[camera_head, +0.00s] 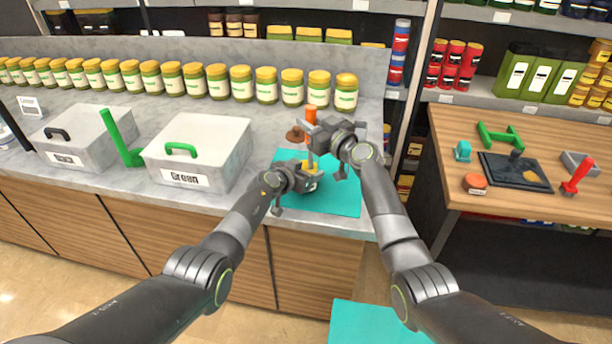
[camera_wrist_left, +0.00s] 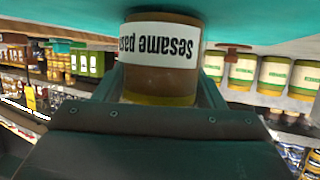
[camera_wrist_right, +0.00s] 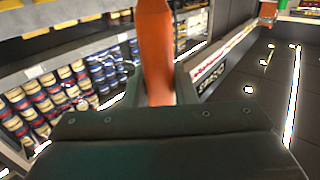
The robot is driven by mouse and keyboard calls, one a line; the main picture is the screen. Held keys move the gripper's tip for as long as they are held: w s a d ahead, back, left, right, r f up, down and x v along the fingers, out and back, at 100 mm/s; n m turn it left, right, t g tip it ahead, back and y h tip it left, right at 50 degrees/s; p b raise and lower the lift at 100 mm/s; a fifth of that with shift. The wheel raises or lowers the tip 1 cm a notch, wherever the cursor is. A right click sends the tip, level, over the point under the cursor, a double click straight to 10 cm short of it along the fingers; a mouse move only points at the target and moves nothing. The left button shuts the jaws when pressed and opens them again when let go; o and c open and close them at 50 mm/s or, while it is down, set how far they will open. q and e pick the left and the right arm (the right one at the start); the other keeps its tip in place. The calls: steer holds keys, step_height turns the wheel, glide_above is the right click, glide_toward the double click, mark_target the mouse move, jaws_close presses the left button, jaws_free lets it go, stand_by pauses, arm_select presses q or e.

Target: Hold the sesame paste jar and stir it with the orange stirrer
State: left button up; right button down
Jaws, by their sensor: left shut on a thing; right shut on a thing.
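The sesame paste jar (camera_wrist_left: 160,75) shows upside down in the left wrist view, with its white label facing the camera. In the head view my left gripper (camera_head: 308,184) is shut on the jar over the teal mat (camera_head: 338,200), and the gripper hides most of it. The orange stirrer (camera_head: 311,114) stands about upright, its orange handle in my right gripper (camera_head: 328,134), which is shut on it. Its grey shaft runs down toward the jar; the lower end is hidden. The handle also fills the middle of the right wrist view (camera_wrist_right: 155,50).
A brown lid-like piece (camera_head: 296,134) lies behind the mat. A row of yellow-lidded jars (camera_head: 240,84) lines the back. A wooden table (camera_head: 480,135) with tools stands right.

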steer(key=shift+w+d, duration=0.1)
steer(key=shift+d, duration=0.1)
steer(key=shift+x, duration=1.05)
steer(key=shift+s+a, duration=0.6)
steer(key=shift+a, duration=0.25)
steer(key=shift+v, duration=1.05)
steer(key=shift+w+d, duration=0.1)
